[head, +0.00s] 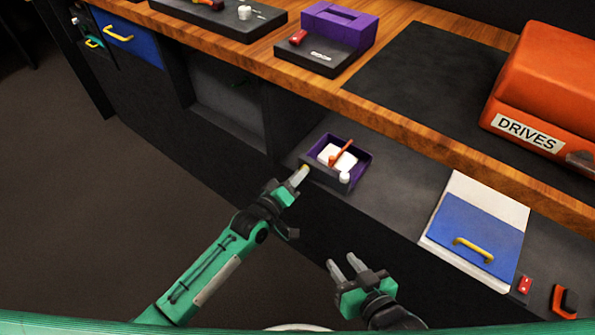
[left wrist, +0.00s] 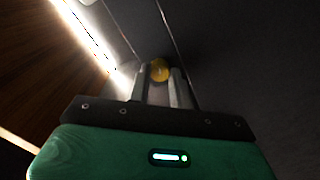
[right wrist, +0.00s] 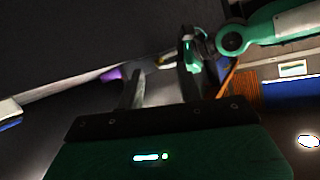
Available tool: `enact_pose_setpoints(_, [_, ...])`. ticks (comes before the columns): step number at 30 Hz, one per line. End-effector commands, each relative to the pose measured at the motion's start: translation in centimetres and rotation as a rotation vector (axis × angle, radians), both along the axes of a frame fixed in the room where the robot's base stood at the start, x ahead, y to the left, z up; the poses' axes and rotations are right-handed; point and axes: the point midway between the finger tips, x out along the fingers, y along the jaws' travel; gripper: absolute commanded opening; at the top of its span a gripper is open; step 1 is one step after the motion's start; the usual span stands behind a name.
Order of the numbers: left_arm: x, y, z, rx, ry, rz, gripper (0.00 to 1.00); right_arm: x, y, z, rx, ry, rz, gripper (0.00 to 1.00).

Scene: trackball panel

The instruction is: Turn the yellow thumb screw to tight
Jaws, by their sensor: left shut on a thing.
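The yellow thumb screw (left wrist: 159,70) shows in the left wrist view as a round yellow head between my left fingertips. In the head view only a small yellow bit of it (head: 304,168) shows at the front left of a purple-lined tray (head: 360,171). My left gripper (head: 299,175) is shut on the screw's head, its fingers at the tray's front side. The screw's marking and how far it is turned cannot be seen. My right gripper (head: 343,266) is open and empty, lower down in front of the dark cabinet face.
The tray stands on a dark lower shelf and holds a white block and an orange-brown stick (head: 341,153); a white knob (head: 345,178) is at its front. The wooden worktop (head: 400,121) overhangs behind.

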Motion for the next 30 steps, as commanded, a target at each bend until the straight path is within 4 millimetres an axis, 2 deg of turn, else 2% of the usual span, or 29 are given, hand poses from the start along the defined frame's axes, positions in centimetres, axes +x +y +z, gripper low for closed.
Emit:
enact_pose_setpoints(11, [-0.1,-0.1,0.1,0.292,-0.206,-0.002,0.00,-1.1,-4.3,0.0,-0.164,0.273,-0.027,0.36])
enact_pose_setpoints(21, [-0.1,-0.1,0.1,0.551,-0.395,-0.002,0.00,-3.3,-8.1,0.6,-0.277,0.504,-0.065,0.36])
enact_pose_setpoints(30, [-0.1,-0.1,0.0,0.781,-0.563,-0.002,0.00,-5.6,-10.7,1.5,-0.344,0.672,-0.099,0.36])
